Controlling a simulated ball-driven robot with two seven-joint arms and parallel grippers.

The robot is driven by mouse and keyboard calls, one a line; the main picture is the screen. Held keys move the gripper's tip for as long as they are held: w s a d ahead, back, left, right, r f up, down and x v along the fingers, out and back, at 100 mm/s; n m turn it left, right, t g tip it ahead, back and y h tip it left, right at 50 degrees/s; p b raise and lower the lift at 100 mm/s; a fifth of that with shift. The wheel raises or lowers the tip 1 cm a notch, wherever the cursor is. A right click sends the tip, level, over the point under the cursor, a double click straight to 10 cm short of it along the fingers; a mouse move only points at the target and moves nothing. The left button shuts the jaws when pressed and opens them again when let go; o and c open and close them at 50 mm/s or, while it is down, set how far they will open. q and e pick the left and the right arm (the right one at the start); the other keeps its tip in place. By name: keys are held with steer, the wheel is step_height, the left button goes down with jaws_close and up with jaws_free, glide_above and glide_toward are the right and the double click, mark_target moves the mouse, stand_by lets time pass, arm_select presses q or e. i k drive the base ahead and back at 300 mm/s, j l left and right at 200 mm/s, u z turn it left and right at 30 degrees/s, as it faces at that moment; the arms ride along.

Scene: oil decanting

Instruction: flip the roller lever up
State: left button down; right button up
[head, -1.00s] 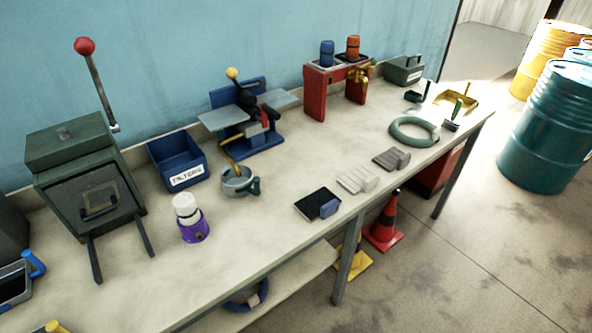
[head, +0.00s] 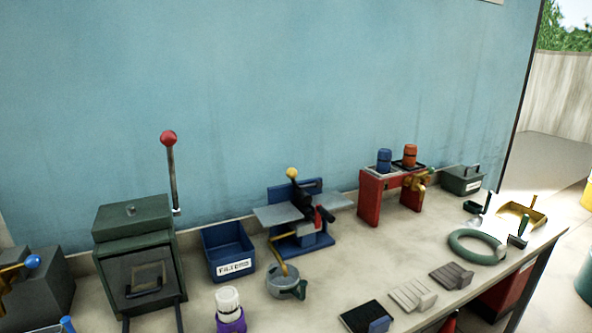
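A blue bench device (head: 312,241) with grey side plates stands on the workbench near the wall. A lever with a yellow ball knob (head: 292,173) rises from its dark middle part, which may be a roller. To its left, a dark green box-shaped machine (head: 138,250) has a long lever standing nearly upright, tipped with a red ball (head: 168,138). No label shows which lever is the roller lever. Neither of my grippers is in view.
A blue filter bin (head: 228,250), a grey pot (head: 283,283) and a purple-and-white bottle (head: 229,310) stand on the workbench (head: 345,285). A red stand (head: 370,198) holds blue and orange containers. A green ring (head: 477,247) lies at the right.

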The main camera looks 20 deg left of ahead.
mark_target(291, 173)
steer(key=i+l, duration=0.65)
steer(key=u, duration=2.65)
